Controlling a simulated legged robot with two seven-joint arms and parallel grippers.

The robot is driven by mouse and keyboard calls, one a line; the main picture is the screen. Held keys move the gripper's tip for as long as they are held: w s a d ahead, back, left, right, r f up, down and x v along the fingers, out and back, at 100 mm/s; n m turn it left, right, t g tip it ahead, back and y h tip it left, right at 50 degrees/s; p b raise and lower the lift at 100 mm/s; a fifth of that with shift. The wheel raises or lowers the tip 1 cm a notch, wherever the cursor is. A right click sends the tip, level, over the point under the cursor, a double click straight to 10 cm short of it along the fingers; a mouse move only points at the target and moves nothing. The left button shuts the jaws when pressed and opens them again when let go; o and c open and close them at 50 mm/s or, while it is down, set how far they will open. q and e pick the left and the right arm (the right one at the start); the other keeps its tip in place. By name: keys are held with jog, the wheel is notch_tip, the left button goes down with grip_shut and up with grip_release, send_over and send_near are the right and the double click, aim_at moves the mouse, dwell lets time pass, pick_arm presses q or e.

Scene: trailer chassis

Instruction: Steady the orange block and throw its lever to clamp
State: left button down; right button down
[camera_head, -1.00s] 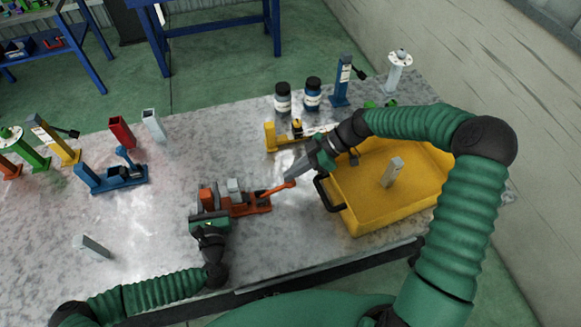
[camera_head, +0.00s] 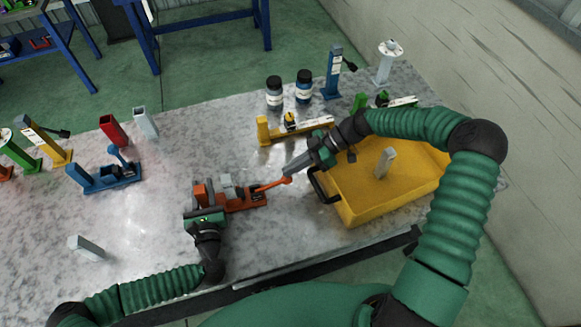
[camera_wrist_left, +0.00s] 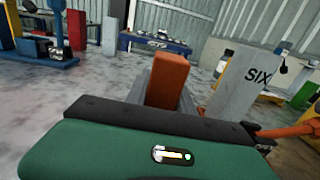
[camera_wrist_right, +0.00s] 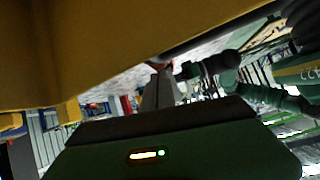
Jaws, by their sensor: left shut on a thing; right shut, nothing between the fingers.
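The orange block (camera_head: 238,202) lies on the grey table left of the yellow tray, with a grey piece (camera_head: 228,186) on it. Its orange lever (camera_head: 270,185) reaches out low to the right. My left gripper (camera_head: 203,200) is shut on the block's left end; an orange upright (camera_wrist_left: 168,78) and a grey piece marked SIX (camera_wrist_left: 244,92) show in the left wrist view. My right gripper (camera_head: 292,172) is shut and empty, its tip close to the lever's end; whether they touch I cannot tell. In the right wrist view its fingers (camera_wrist_right: 157,88) show closed.
The yellow tray (camera_head: 345,210), with a black handle and a grey block (camera_head: 384,163) in it, lies under my right arm. A yellow clamp (camera_head: 290,128) and two jars (camera_head: 304,88) stand behind. A blue clamp (camera_head: 108,175) stands left. The front-left table is mostly clear.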

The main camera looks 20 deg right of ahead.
aim_at(204, 202)
pick_arm(q)
jog(key=shift+w+a, duration=0.1)
jog(key=c, duration=0.8)
grip_release()
pick_arm(e)
jog(key=d+r, duration=0.8)
jog(key=r, duration=0.1)
jog(key=shift+w+r, duration=0.2)
jog(key=shift+w, duration=0.1)
pick_arm(q)
jog(key=shift+o, duration=0.2)
jog(key=s, duration=0.8)
jog(key=shift+a+b, duration=0.2)
jog(key=shift+b, duration=0.15)
jog(key=o, duration=0.6)
jog(key=shift+c, duration=0.2)
pick_arm(e)
jog(key=shift+f, duration=0.35)
